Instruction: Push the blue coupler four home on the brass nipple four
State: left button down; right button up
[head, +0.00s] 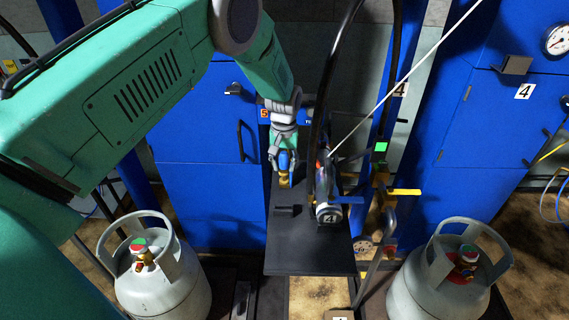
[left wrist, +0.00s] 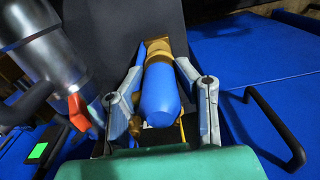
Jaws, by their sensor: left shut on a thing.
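My left gripper (head: 283,158) is shut on a blue coupler (head: 284,161) above the dark shelf. In the left wrist view the blue coupler (left wrist: 160,95) lies between the two grey fingers of the left gripper (left wrist: 163,100). Brass parts (left wrist: 157,50) show at its far end and beside the left finger. I cannot tell whether the far brass belongs to the coupler or to a nipple. No brass nipple marked four can be singled out. My right gripper is not in view.
Brass fittings with a yellow handle (head: 404,192) are farther right. Grey gas bottles (head: 163,289) (head: 440,282) flank the shelf. Blue cabinets (head: 205,195) stand behind.

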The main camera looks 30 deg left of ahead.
aim_at(284, 154)
pick_arm(q)
jog(key=shift+f+b, duration=0.55)
jog(key=shift+f, duration=0.55)
jog(key=c, duration=1.1)
grip_release()
jog(key=shift+c, duration=0.2)
jog(key=shift+r, duration=0.15)
notch_tip(284, 154, up, 12)
jog(key=shift+f, duration=0.15)
jog(key=shift+f, duration=0.1)
